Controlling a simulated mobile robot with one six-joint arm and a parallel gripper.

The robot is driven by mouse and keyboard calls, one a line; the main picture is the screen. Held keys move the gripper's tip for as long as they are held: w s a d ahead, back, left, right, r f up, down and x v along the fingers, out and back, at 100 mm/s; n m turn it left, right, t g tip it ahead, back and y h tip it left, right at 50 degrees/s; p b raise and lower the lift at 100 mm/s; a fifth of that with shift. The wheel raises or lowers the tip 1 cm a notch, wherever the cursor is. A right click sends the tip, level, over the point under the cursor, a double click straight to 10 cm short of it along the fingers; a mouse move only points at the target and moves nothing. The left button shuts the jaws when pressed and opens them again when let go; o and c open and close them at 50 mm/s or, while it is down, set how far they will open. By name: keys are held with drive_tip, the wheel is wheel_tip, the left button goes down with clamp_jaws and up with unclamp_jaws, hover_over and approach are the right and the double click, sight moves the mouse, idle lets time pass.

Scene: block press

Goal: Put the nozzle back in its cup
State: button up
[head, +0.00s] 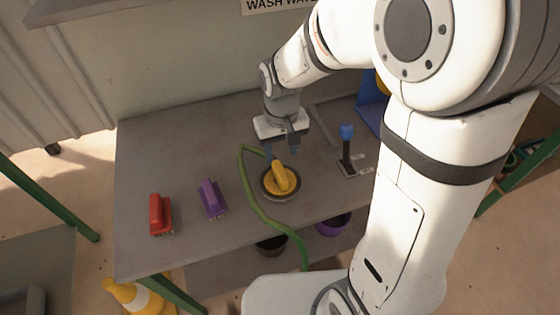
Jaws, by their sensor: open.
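The yellow nozzle (285,176) is at the round cup (268,192), which has a dark rim and a yellow inside. The nozzle leans over the cup's opening; I cannot tell how deep it sits. A green hose (253,195) loops left of the cup and runs down over the table's front edge. Its upper end passes behind the nozzle, near my gripper. My gripper (282,151) is open just above and behind the nozzle, fingers pointing down. I see no grip on the nozzle, and I cannot tell whether a finger touches it.
A red brush (160,214) and a purple brush (212,198) lie left on the grey table (150,160). A blue-knobbed lever (347,145) stands right of the cup. A sink edge and a blue object (371,105) are behind it. Bowls sit on the shelf below.

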drive_tip(key=s+d+r+m+t, duration=0.2)
drive_tip(key=s+d+r+m, duration=0.1)
drive_tip(key=s+d+r, duration=0.6)
drive_tip(key=s+d, duration=0.3)
drive_tip(key=shift+r+t, duration=0.25)
drive_tip(key=shift+t, duration=0.15)
